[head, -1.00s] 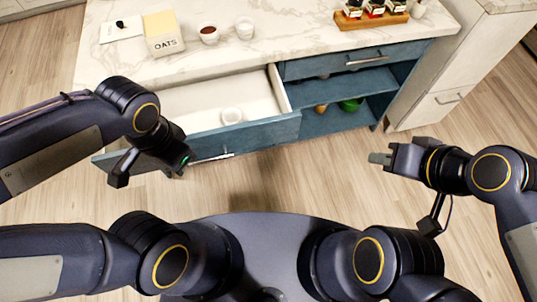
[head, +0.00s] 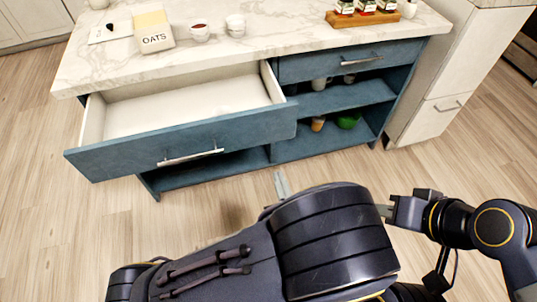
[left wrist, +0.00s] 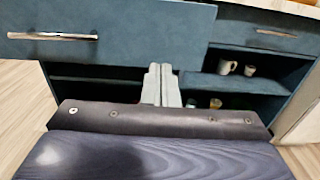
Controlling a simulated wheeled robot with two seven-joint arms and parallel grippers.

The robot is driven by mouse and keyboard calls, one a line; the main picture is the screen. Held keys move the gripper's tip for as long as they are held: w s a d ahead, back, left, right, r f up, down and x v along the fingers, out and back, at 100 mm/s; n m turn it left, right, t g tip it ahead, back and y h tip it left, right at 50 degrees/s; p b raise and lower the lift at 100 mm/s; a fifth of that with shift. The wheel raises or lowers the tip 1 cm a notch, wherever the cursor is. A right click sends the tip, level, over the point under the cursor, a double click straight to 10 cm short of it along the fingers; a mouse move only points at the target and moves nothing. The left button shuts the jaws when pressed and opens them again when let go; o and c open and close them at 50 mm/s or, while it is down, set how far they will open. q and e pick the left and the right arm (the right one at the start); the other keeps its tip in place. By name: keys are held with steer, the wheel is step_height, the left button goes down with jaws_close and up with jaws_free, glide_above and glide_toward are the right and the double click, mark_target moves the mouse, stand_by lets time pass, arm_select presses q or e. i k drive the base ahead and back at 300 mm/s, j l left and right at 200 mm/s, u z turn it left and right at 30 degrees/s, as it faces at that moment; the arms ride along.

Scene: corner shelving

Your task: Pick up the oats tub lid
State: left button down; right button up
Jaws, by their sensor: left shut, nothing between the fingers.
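The oats tub (head: 155,38) stands on the marble counter at the upper left of the head view, with a pale yellow top face. Left of it lies a flat white piece with a dark knob-like part, apparently the lid (head: 98,37); it is small in view. My left gripper (head: 282,183) is in front of the cabinet, low and well away from the counter top, partly hidden by my arm. In the left wrist view its fingers (left wrist: 161,84) are together and empty. My right gripper (head: 384,211) is over the floor at the right, away from everything; its finger gap is unclear.
An open, empty-looking drawer (head: 180,148) juts out below the tub. A bowl with dark contents (head: 199,33) and white cups (head: 235,27) stand right of the tub. A wooden rack (head: 375,20) holds jars. Open shelves (head: 335,98) hold cups and a green bowl (head: 347,121).

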mark_target(111, 31)
steer(key=i+u, duration=0.1)
steer(key=i, duration=0.3)
steer(key=i+j, duration=0.2)
steer(key=i, duration=0.2)
steer(key=i+j, duration=0.15)
steer(key=i, duration=0.25)
steer(key=k+z, duration=0.1)
steer(key=k, duration=0.3)
